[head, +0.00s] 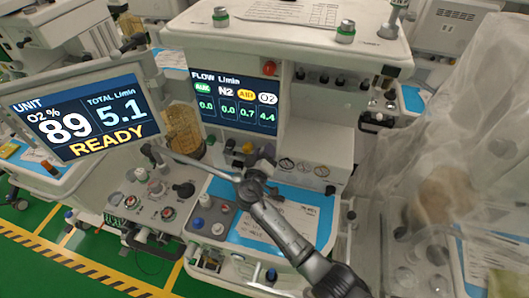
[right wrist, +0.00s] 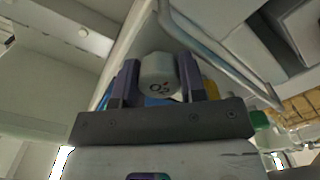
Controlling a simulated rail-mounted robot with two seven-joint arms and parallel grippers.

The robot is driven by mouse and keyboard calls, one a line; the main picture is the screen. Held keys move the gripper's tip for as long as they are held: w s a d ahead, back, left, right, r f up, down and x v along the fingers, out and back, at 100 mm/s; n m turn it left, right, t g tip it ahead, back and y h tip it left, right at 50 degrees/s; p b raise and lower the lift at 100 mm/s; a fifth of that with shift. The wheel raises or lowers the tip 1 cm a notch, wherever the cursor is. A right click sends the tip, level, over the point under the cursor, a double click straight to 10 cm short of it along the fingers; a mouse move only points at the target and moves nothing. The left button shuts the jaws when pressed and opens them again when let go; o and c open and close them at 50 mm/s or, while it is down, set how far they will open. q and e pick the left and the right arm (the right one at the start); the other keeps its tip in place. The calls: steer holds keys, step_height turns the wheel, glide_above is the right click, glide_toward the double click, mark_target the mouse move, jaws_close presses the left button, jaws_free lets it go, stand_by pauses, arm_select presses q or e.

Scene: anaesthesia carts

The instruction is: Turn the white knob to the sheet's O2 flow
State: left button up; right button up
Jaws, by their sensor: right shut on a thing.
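The white knob (right wrist: 160,72), marked O2, sits between the two dark fingers of my right gripper (right wrist: 159,88) in the right wrist view. The fingers are shut on its sides. In the head view my right gripper (head: 252,160) is at the row of flow knobs below the flow screen (head: 238,100), and the white knob is hard to make out there. The screen reads O2 4.4, AIR 0.7 and N2 0.0. A printed sheet (head: 285,215) lies on the blue surface, partly covered by my right arm; its writing is too small to read. My left gripper is not in view.
A monitor (head: 85,110) at the left reads O2 89%, total 5.1, READY. Gauges (head: 302,167) are to the right. A clear plastic drape (head: 440,130) hangs at the right.

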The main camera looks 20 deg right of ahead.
stand_by(0.4)
steer(key=o, duration=0.7)
steer(key=shift+c, duration=0.2)
steer(key=shift+s+a, duration=0.1)
steer(key=v, duration=1.3)
steer(key=shift+s+a+b, duration=0.2)
steer(key=shift+s+b, duration=0.05)
steer(key=shift+b, duration=0.2)
